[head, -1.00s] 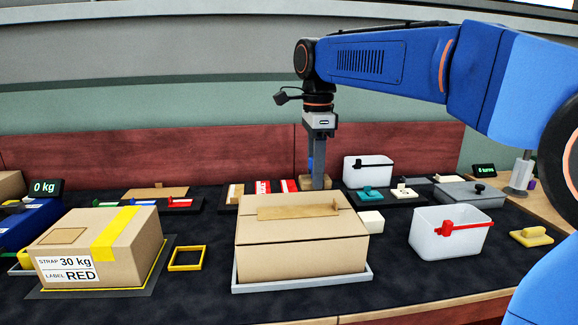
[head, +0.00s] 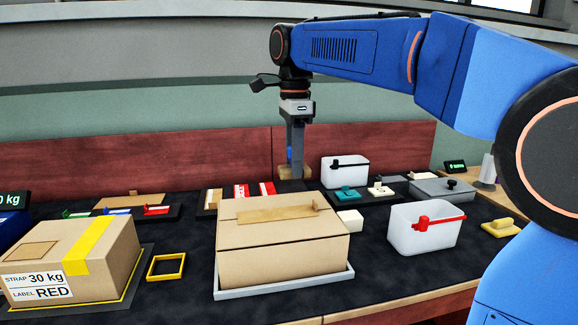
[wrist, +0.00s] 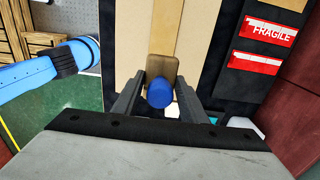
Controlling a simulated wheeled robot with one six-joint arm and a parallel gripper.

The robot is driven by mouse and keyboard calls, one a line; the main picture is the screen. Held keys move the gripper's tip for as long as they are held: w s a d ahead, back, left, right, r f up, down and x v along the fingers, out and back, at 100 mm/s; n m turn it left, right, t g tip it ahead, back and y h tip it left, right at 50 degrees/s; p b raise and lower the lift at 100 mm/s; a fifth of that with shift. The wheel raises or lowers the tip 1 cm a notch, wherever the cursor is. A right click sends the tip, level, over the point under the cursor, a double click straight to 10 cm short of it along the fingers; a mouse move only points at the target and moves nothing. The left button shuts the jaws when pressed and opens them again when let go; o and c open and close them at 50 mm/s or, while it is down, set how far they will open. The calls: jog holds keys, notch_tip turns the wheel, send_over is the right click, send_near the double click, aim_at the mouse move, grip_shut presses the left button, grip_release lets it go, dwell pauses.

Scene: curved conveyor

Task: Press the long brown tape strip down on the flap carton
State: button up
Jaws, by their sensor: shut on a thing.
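The flap carton (head: 290,262) stands shut on a grey tray, and its top also shows in the wrist view (wrist: 130,40). The long brown tape strip (head: 262,214) lies along its top, with a small raised tab at its right end in the head view. My gripper (head: 294,160) is shut on the blue handle (wrist: 160,93) of a presser with a brown block (head: 291,172). In the head view the block shows above the carton's back edge. In the wrist view it overlaps the near end of the strip. I cannot tell its height above the carton.
A strapped carton (head: 92,250) and a yellow frame (head: 151,268) are at left. A white bin with a red clip (head: 405,240) and a yellow block (head: 500,229) are at right. Red labels (head: 242,192) lie behind the carton.

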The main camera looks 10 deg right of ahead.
jog(key=shift+r, duration=2.2)
jog(key=shift+f, duration=0.1)
